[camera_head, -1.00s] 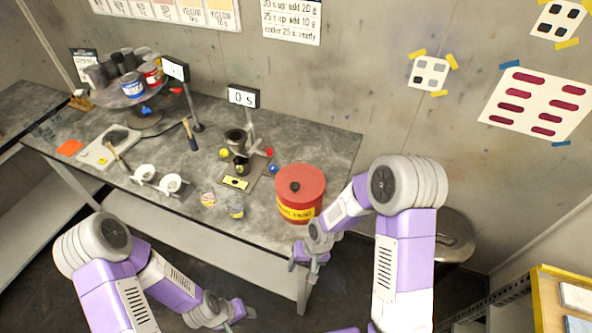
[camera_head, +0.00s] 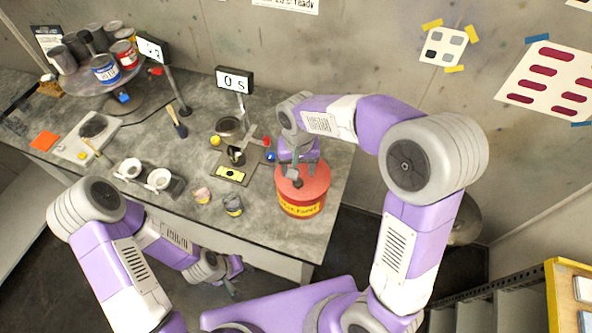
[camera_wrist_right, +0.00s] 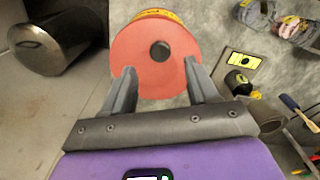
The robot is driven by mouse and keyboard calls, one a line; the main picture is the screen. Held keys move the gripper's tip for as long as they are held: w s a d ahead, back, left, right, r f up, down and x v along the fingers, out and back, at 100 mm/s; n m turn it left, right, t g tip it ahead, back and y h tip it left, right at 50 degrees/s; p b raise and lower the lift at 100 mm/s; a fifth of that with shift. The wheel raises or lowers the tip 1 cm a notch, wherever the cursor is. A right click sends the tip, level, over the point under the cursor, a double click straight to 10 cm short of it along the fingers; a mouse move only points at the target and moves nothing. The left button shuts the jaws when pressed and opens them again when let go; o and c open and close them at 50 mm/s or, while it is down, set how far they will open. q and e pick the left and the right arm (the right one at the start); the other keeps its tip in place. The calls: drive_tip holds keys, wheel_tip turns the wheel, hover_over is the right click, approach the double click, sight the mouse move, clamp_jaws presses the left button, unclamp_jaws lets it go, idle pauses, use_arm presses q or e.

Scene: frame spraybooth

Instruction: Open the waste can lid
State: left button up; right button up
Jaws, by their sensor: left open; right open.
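The red waste can (camera_head: 302,208) with a yellow label stands upright on the grey workbench near its right end. Its red lid (camera_head: 316,182) is on, with a dark round knob in the middle. In the right wrist view the lid (camera_wrist_right: 135,48) and knob (camera_wrist_right: 160,51) face the camera. My right gripper (camera_head: 298,172) is open above the lid. Its two fingers (camera_wrist_right: 160,72) point at the lid, with the knob in line with the gap; whether they touch the lid is unclear. My left gripper (camera_head: 233,285) is open and empty, low in front of the bench.
A round stand holds several paint tins (camera_head: 105,69). A metal bin (camera_wrist_right: 45,42) stands on the floor.

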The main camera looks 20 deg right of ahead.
sight(298, 182)
wheel_tip(298, 182, down, 6)
drive_tip(key=shift+r, duration=0.15)
clamp_jaws()
idle(0.4)
